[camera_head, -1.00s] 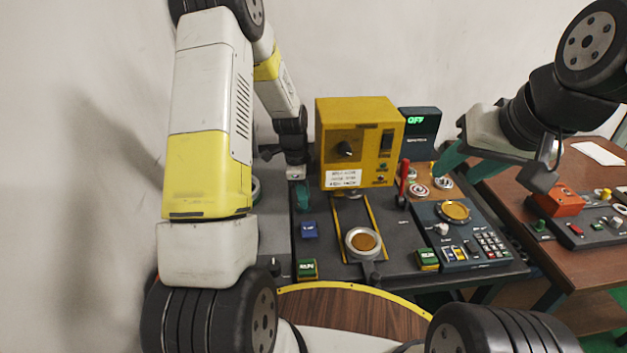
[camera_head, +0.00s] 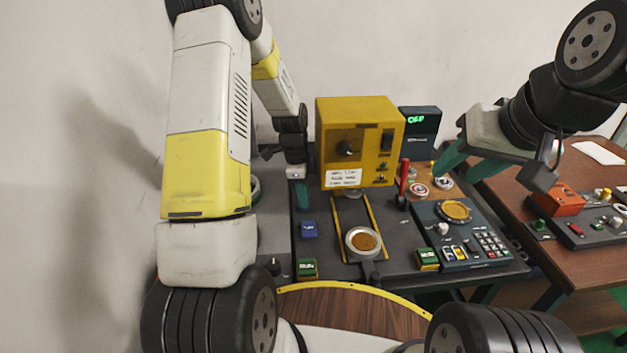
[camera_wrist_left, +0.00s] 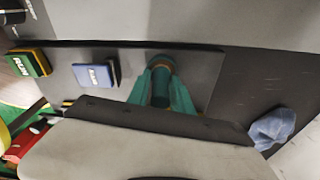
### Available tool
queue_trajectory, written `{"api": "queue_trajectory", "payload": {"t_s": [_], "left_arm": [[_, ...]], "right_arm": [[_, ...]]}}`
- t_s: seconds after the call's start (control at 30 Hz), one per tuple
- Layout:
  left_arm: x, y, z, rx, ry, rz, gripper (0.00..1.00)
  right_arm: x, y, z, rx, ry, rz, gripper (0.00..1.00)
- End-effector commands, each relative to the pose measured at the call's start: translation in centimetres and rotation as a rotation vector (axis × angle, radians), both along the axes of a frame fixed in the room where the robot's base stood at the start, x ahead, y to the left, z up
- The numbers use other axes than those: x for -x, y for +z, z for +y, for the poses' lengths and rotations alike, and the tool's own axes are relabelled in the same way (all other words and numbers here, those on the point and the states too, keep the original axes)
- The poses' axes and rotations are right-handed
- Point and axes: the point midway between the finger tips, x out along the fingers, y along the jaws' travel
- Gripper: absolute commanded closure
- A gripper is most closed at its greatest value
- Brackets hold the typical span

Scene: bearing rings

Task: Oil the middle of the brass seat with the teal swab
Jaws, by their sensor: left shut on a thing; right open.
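My left gripper (camera_head: 303,194) is over the left part of the dark bench panel, left of the yellow box. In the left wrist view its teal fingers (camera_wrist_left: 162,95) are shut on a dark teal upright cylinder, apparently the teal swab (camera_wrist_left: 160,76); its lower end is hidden. A round metal ring with a brown-orange middle (camera_head: 363,241) sits between yellow rails, right of and nearer than my left gripper. A brass-coloured round seat (camera_head: 455,211) lies on the keypad panel farther right. My right gripper (camera_head: 464,163) is open and empty above the panel's far right.
The yellow box (camera_head: 355,143) stands behind the rails. A blue button (camera_head: 309,229) and green buttons (camera_head: 307,268) lie on the panel. A red lever (camera_head: 403,180) stands right of the box. In the left wrist view a crumpled blue cloth (camera_wrist_left: 272,128) lies to the right.

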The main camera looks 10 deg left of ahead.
Motion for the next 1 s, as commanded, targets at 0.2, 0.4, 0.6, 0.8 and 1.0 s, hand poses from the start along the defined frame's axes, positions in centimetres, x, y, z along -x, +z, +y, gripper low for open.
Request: {"api": "queue_trajectory", "payload": {"t_s": [0.2, 0.4, 0.6, 0.8, 1.0], "left_arm": [[-0.1, 2.0, 0.0, 0.001, 0.001, -0.005, 1.0], [-0.2, 3.6, 0.0, 0.0, 0.001, -0.007, 1.0], [-0.2, 5.3, 0.0, 0.0, 0.0, -0.008, 1.0], [-0.2, 6.5, 0.0, 0.0, 0.001, -0.007, 1.0], [-0.2, 6.7, 0.0, -0.001, 0.001, -0.006, 1.0]], "right_arm": [[0.0, 0.0, 0.0, 0.0, 0.0, 0.0, 0.57], [0.0, 0.0, 0.0, 0.0, 0.0, 0.0, 0.57], [0.0, 0.0, 0.0, 0.0, 0.0, 0.0, 0.57], [0.0, 0.0, 0.0, 0.0, 0.0, 0.0, 0.57], [0.0, 0.0, 0.0, 0.0, 0.0, 0.0, 0.57]]}}
